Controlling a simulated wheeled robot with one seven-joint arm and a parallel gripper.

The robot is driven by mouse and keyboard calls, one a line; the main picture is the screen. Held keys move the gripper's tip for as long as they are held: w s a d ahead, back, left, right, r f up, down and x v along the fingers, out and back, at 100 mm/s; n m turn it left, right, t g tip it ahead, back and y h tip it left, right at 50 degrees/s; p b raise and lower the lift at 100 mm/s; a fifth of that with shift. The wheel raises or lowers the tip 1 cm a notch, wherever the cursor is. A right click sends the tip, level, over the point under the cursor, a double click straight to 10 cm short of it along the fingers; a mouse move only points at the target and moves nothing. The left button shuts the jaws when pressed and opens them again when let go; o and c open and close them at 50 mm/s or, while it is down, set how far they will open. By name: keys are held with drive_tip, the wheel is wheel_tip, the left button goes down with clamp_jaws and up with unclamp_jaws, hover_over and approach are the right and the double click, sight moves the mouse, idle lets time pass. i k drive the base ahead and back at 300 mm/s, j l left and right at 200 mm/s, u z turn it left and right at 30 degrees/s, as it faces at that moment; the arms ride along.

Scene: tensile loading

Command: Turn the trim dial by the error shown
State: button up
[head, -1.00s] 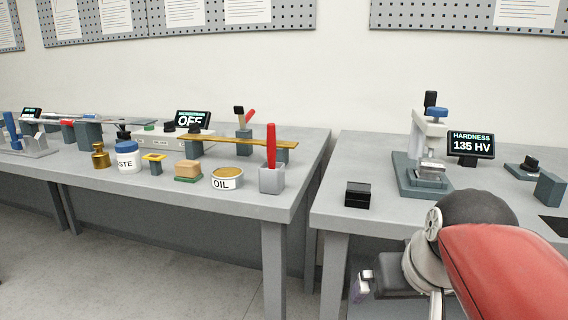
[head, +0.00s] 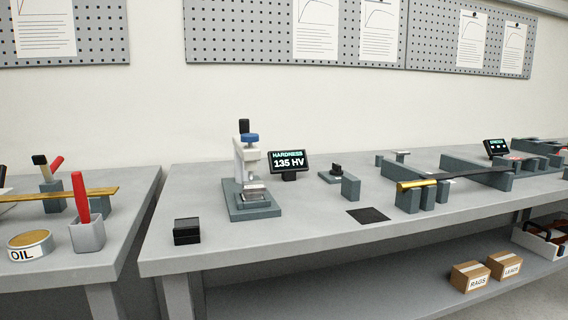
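A small black knob (head: 336,169) on a grey base stands on the right-hand bench, just right of the hardness display (head: 288,161). It may be the trim dial, but no label or marking on it can be read. A hardness tester (head: 250,175) with a blue knob on top stands left of the display. My gripper and arm are outside the head view.
A black block (head: 187,231) sits at the bench's front left corner. A grey block (head: 350,188) stands in front of the small knob, and a dark mat (head: 368,215) lies near the front edge. A gap separates this bench from the left one.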

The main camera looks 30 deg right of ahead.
sight(336, 169)
drive_tip(key=z, duration=1.25)
